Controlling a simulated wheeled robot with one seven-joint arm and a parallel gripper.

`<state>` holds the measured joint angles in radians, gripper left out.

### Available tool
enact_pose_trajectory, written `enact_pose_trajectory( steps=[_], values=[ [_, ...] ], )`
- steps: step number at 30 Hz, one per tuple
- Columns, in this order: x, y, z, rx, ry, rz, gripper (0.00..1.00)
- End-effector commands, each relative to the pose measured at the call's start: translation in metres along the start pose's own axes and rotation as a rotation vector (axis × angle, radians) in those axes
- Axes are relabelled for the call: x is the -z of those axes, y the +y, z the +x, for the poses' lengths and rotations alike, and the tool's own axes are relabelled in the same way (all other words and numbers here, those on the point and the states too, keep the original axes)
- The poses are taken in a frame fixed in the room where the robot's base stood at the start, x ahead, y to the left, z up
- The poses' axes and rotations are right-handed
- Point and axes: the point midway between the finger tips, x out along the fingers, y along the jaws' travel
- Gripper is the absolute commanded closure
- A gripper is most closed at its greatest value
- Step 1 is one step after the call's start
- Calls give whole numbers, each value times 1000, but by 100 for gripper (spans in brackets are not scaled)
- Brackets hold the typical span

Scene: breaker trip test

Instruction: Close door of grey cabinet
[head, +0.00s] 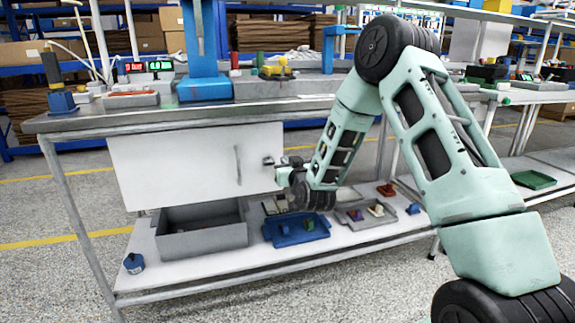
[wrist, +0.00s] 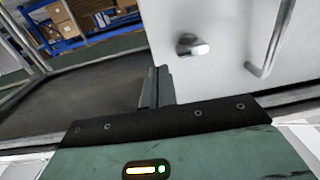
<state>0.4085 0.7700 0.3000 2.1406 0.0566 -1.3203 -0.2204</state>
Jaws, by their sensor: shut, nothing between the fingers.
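The grey cabinet's door (head: 195,165) is a pale flat panel under the workbench top in the head view. A bar handle (head: 238,165) stands near its right edge, with a small latch knob (head: 268,160) beside it. In the wrist view the door (wrist: 225,75) fills the upper right, with the knob (wrist: 191,46) and the bar handle (wrist: 270,40) showing. My gripper (head: 280,170) is at the door's right edge. Its fingers (wrist: 157,88) are together and empty, close to the door edge; contact cannot be told. The cabinet's inside and the door's exact angle are hidden.
The workbench top (head: 130,118) overhangs the door. On the lower shelf (head: 200,268) are a grey open bin (head: 203,238), a blue tray (head: 295,232) and a grey tray (head: 365,215). A table leg (head: 75,215) stands left. The floor in front is clear.

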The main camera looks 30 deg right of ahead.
Motion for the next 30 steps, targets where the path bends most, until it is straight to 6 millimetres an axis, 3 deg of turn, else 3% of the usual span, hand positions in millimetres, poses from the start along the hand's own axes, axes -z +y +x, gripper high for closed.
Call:
enact_pose_trajectory(
  steps=[11, 21, 30],
  values=[
    [0, -2, -40, 2, -3, 0, 100],
    [0, -4, -89, 1, -3, 0, 100],
    [0, -3, -101, 0, 0, 0, 100]
  ],
)
